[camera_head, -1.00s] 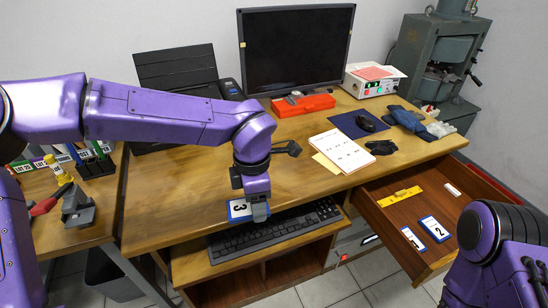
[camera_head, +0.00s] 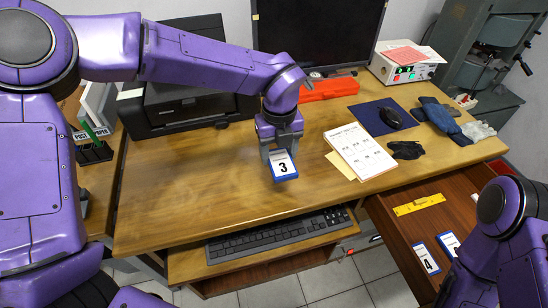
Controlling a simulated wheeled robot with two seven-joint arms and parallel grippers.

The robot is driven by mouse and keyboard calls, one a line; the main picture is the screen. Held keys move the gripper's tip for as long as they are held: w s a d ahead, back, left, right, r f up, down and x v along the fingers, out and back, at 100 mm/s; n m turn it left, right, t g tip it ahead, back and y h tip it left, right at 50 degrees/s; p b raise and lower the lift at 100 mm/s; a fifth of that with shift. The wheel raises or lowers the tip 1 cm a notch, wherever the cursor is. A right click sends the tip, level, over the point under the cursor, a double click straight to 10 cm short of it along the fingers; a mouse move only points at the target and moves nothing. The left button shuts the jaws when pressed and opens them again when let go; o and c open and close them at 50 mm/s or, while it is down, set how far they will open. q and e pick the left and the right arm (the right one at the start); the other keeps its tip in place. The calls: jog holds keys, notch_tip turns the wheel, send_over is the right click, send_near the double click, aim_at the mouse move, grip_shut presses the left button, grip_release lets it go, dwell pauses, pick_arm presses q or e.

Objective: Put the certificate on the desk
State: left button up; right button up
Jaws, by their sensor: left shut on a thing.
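A small white card with a blue edge, marked 3 (camera_head: 284,168), is in the jaws of my left gripper (camera_head: 281,148). The gripper is shut on it and points down above the middle of the desk (camera_head: 190,200). The card is tilted with its face toward me; I cannot tell whether its lower edge touches the wood. No label reading "certificate" is legible. My right arm shows at the lower right, over the drawer; its gripper is out of view.
The open drawer (camera_head: 398,236) holds a card marked 4 (camera_head: 426,259), another card (camera_head: 448,243) partly hidden by my right arm, and a yellow ruler (camera_head: 419,205). Papers (camera_head: 362,152) lie right of the gripper. A keyboard (camera_head: 280,234) sits below the desktop.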

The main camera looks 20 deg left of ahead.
aim_at(274, 154)
pick_arm(q)
jog(key=w+f, duration=0.1)
jog(key=w+a+f, duration=0.1)
jog(key=f, duration=0.1)
jog(key=w+a+f, duration=0.1)
jog(key=f, duration=0.1)
jog(key=shift+w+a+f, duration=0.15)
jog(key=shift+w+f, duration=0.05)
notch_tip(274, 154, down, 3)
jog(key=shift+r, duration=0.1)
jog(key=shift+w+f, duration=0.1)
jog(key=shift+f, duration=0.15)
jog(key=shift+f, duration=0.1)
jog(key=shift+f, duration=0.15)
jog(key=o, duration=1)
jog(key=shift+o, duration=0.2)
notch_tip(274, 154, up, 13)
jog(key=shift+f, duration=0.2)
